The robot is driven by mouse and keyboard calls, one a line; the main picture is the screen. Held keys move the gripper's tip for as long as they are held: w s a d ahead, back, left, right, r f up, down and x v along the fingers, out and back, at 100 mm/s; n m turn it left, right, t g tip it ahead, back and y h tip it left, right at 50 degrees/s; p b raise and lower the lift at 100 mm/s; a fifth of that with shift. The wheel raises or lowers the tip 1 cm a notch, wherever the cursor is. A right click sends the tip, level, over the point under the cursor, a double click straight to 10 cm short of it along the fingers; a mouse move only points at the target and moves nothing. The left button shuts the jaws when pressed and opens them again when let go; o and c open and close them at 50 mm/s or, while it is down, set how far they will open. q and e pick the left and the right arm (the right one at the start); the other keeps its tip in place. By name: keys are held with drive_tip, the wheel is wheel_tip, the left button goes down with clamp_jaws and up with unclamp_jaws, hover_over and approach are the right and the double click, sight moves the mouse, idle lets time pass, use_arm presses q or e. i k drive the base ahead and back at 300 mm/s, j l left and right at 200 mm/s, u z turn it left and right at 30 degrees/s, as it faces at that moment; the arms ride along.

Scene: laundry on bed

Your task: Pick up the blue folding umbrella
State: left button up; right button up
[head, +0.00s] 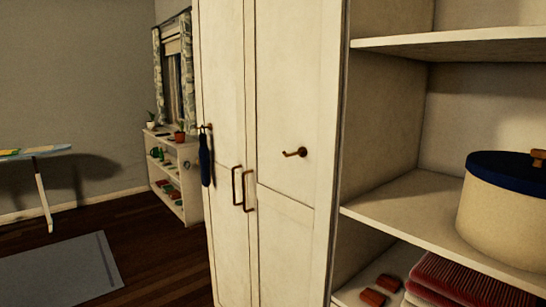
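A dark blue folded item that looks like the blue folding umbrella (205,163) hangs from a brass hook on the left door of the white wardrobe (229,70). It hangs straight down, left of the door handles. Neither of my grippers shows in the head view.
A second brass hook (295,153) on the right door is bare. Open shelves (396,200) at right hold a round box (508,215) with a blue lid and red folded cloth (468,284). At left are a low bookcase (186,160), an ironing board (38,153) and a grey rug (60,270). Dark wooden floor lies clear before the wardrobe.

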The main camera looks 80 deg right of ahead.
sight(204, 152)
drive_tip(key=z, duration=2.1)
drive_tip(key=i+j+z, duration=0.15)
drive_tip(key=i+j, duration=0.4)
drive_tip(key=i+j+z, duration=0.15)
drive_tip(key=i+j, duration=0.4)
drive_tip(key=i+j+z, duration=0.15)
drive_tip(key=i+j, duration=0.35)
drive_tip(key=j, duration=0.2)
